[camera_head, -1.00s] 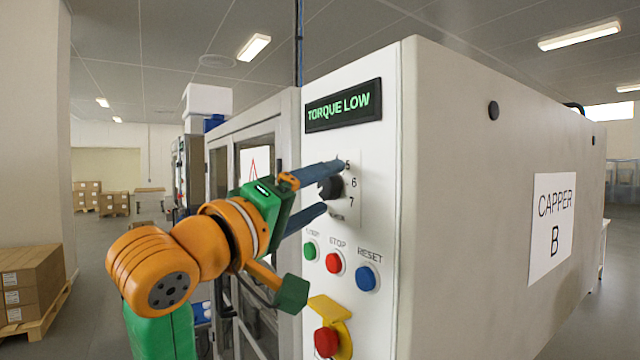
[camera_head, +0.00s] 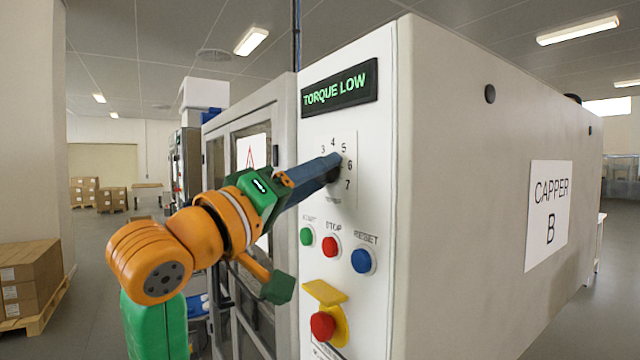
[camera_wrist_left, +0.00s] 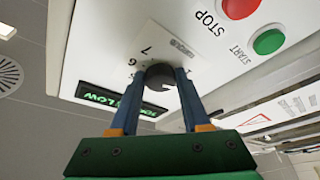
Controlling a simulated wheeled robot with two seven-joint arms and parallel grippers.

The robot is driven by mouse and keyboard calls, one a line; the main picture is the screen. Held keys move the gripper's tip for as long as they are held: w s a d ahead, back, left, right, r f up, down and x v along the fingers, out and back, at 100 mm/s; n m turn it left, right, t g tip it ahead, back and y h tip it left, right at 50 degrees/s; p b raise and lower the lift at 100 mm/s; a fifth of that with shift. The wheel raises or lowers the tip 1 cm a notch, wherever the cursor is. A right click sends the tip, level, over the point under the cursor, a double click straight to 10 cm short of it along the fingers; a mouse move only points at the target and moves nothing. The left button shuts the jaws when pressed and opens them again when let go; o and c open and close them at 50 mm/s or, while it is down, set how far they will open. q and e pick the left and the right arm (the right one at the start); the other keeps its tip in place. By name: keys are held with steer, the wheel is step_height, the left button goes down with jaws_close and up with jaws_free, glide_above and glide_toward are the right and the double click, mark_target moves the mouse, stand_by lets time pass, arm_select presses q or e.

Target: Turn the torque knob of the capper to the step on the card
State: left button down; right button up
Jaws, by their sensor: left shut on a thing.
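The black torque knob (camera_wrist_left: 161,74) sits on the white front panel of the capper (camera_head: 372,205). Its dial shows the numbers 3, 4, 5, 6 and 7 in the head view. My left gripper (camera_head: 330,168) is shut on the knob, and its blue fingers (camera_wrist_left: 164,84) lie on either side of it in the left wrist view. The fingers hide much of the knob and where it points. The display (camera_head: 340,88) above reads "TORQUE LOW" in green. The card with the step is not seen. My right gripper is not in view.
Below the dial are a green start button (camera_head: 307,236), a red stop button (camera_head: 330,246) and a blue reset button (camera_head: 361,260). A red button with a yellow guard (camera_head: 326,293) sits lower. Boxes on a pallet (camera_head: 30,280) stand at the left.

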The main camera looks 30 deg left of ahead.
arm_select(q)
steer(key=n+g+h, duration=0.3)
steer(key=n, duration=0.8)
steer(key=a+n+g+h+p, duration=0.1)
steer(key=n+g+h, duration=0.2)
steer(key=n, duration=0.9)
steer(key=n+g+h, duration=0.3)
steer(key=n, duration=0.9)
steer(key=shift+w+a+r+p, duration=0.3)
steer(key=shift+w+r+p, duration=0.05)
steer(key=shift+p, duration=0.05)
steer(key=c, duration=0.5)
jaws_free()
steer(key=shift+o, duration=0.6)
steer(key=shift+s+a+r, duration=0.1)
steer(key=shift+s, duration=0.2)
